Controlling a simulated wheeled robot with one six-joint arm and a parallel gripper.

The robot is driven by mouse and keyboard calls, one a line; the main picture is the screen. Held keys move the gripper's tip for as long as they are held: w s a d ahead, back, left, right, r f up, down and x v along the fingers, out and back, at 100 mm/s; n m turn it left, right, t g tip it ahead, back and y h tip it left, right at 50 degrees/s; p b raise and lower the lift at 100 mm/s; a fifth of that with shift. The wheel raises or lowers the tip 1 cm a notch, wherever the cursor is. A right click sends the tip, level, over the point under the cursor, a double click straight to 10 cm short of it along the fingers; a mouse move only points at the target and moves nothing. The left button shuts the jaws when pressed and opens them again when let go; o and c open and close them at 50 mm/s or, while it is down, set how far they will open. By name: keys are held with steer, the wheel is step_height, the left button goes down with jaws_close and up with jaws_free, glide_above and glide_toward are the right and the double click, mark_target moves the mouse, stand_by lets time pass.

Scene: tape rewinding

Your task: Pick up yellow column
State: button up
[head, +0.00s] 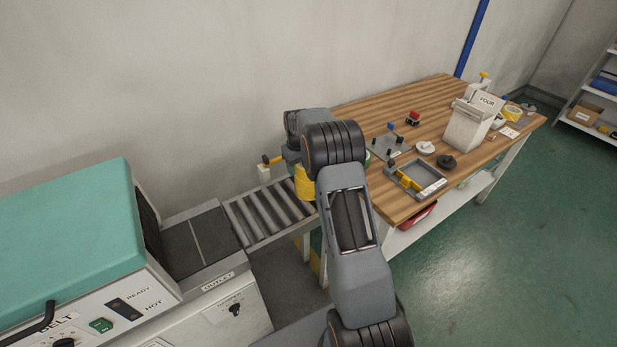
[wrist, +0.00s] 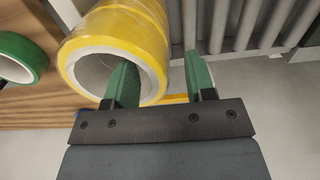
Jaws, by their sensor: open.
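The yellow column (wrist: 112,25) looks like a stack of yellow tape rolls in clear wrap, with a hollow white core facing the wrist camera. In the head view the yellow column (head: 304,183) shows beside my arm's end, above the roller conveyor near the table. My gripper (wrist: 161,82) is open, with two green fingers. In the wrist view its left finger overlaps the hollow core and its right finger lies right of the column, so the column's wall lies between them. I cannot tell how deep the left finger reaches. My arm hides most of the gripper in the head view.
A green tape roll (wrist: 20,58) lies on the wooden table, left of the column. The roller conveyor (head: 262,217) runs from the teal-topped machine (head: 70,225) to the table (head: 440,98). A grey tray (head: 420,180) and a white box (head: 465,130) stand farther right.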

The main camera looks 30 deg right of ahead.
steer(key=shift+f, duration=1.5)
steer(key=shift+c, duration=0.5)
jaws_close()
steer(key=shift+w+r, duration=0.1)
